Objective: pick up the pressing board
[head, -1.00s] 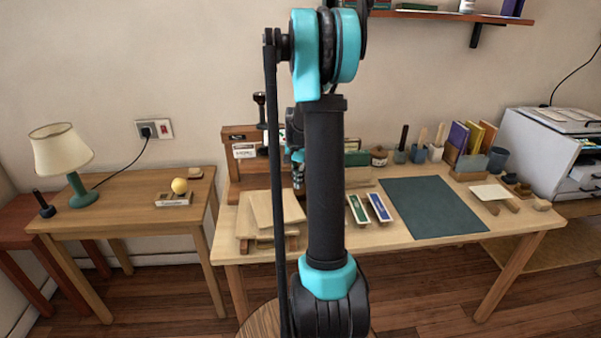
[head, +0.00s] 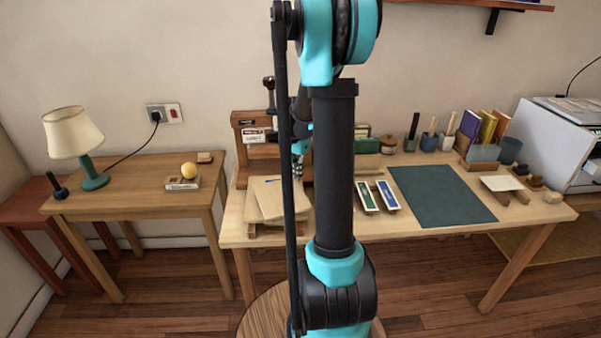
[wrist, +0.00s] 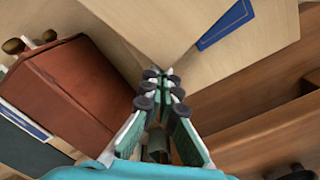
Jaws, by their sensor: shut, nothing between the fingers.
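Pale flat wooden boards (head: 266,203) lie at the front left of the worktable, one overlapping another and raised on low wooden supports. I take the pressing board to be one of these; which one I cannot tell. In the wrist view a pale board (wrist: 200,25) with a blue strip on it fills the top. My gripper (wrist: 165,78) is shut and empty, its fingertips pointing at the pale board surface; whether they touch cannot be told. In the head view my gripper (head: 299,174) is just behind the boards, partly hidden by my arm.
A reddish-brown block or book (wrist: 68,88) is close left of my gripper in the wrist view. A wooden press frame (head: 252,130) stands behind the boards. Green and blue boxes (head: 387,195) and a dark green mat (head: 440,196) lie to the right. A lamp (head: 73,135) stands far left.

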